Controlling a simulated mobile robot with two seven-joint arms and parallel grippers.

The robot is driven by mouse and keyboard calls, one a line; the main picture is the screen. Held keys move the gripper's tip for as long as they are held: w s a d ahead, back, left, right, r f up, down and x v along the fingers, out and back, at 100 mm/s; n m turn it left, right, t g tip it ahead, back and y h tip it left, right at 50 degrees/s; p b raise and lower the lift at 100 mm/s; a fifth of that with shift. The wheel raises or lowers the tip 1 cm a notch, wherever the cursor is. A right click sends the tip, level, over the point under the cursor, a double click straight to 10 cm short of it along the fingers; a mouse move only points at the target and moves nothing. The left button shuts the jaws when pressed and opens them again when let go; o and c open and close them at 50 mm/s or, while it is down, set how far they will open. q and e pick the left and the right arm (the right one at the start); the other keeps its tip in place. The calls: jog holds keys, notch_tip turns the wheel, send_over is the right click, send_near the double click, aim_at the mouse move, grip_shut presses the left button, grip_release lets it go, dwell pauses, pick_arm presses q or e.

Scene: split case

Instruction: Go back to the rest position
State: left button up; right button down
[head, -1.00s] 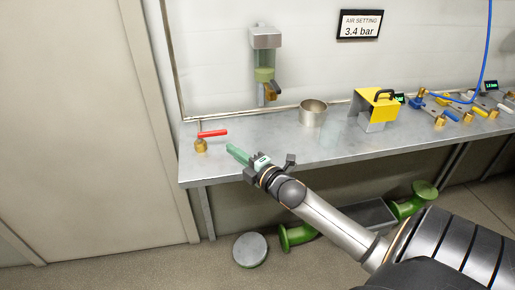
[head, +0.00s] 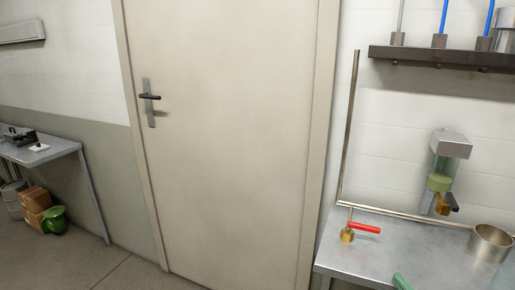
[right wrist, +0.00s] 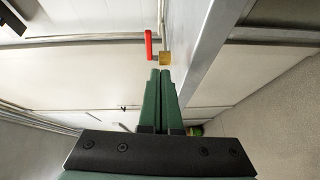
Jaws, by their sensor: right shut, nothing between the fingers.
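My right gripper shows in the head view only as a green fingertip (head: 401,282) at the bottom edge, over the front of the metal bench (head: 385,262). In the right wrist view its two green fingers (right wrist: 160,98) lie together, shut and empty. A brass valve with a red lever (head: 364,227) stands on the bench's left end, apart from the fingertip. The red lever also shows in the right wrist view (right wrist: 148,44), beyond the fingertips. My left gripper is not in view.
A closed door (head: 230,140) fills the middle of the head view. A shelf (head: 440,57) hangs above. Another table (head: 40,150) stands at left, with boxes (head: 35,205) below.

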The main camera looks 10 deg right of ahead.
jog(key=s+a+f+m+g+y, duration=0.1)
jog(key=s+a+f+m+g, duration=0.2)
jog(key=s+a+f+m, duration=0.35)
jog(key=s+a+f+m+g+y, duration=0.1)
jog(key=s+a+f+m+g, duration=0.2)
jog(key=a+f, duration=0.6)
jog(key=s+a+f+m+g+y, duration=0.15)
jog(key=s+a+f+m, duration=0.35)
jog(key=a, duration=0.5)
pick_arm(q)
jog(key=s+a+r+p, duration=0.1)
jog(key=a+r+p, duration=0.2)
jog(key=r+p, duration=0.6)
jog(key=p, duration=0.4)
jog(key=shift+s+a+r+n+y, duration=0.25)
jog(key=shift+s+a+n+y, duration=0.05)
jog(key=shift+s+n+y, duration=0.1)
pick_arm(e)
jog(key=s+d+r+h, duration=0.1)
jog(key=s+d+r, duration=0.1)
jog(key=r, duration=0.8)
jog(key=shift+s+d, duration=0.25)
jog(key=shift+d, duration=0.45)
jog(key=shift+g, duration=0.25)
